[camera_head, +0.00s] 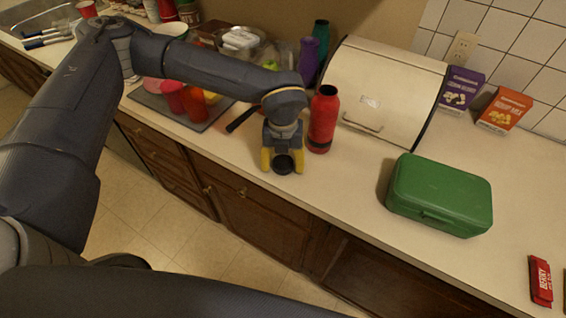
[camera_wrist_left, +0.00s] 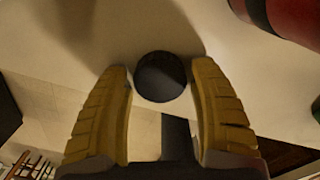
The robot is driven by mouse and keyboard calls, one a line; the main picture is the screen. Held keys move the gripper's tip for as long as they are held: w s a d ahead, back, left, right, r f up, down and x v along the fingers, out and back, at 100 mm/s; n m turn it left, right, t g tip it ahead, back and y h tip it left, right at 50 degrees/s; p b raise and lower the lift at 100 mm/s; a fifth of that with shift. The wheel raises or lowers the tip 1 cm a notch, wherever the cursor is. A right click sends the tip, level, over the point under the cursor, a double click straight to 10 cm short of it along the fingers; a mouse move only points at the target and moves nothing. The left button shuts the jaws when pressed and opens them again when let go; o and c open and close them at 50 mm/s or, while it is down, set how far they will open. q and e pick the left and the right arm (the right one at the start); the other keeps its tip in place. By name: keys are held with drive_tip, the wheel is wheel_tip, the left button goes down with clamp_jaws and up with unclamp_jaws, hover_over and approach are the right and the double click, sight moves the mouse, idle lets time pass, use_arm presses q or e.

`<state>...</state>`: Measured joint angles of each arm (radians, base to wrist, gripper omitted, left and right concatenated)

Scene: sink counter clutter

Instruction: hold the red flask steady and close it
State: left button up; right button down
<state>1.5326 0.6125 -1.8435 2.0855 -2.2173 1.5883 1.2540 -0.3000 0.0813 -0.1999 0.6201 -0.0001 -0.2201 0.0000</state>
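The red flask (camera_head: 323,121) stands upright on the counter, just left of the cream bread bin. Its neck carries no cap, and its top end looks dark. Part of it shows at the upper right of the left wrist view (camera_wrist_left: 297,20). My left gripper (camera_head: 283,161) points down, left of and in front of the flask, near the counter's front edge. I cannot tell whether the lid clears the counter. No gripper touches the flask. My right gripper is out of view.
The bread bin (camera_head: 384,92) stands close behind the flask. A green case (camera_head: 440,194) lies to the right, with a red bar (camera_head: 540,281) beyond it. Red cups (camera_head: 193,104) and a black handle (camera_head: 241,120) are left of the gripper. Counter before the flask is clear.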

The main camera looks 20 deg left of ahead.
sight(283, 163)
use_arm(q)
drive_tip(key=c, duration=0.6)
drive_tip(key=shift+c, duration=0.2)
wheel_tip(283, 163, up, 20)
idle(0.5)
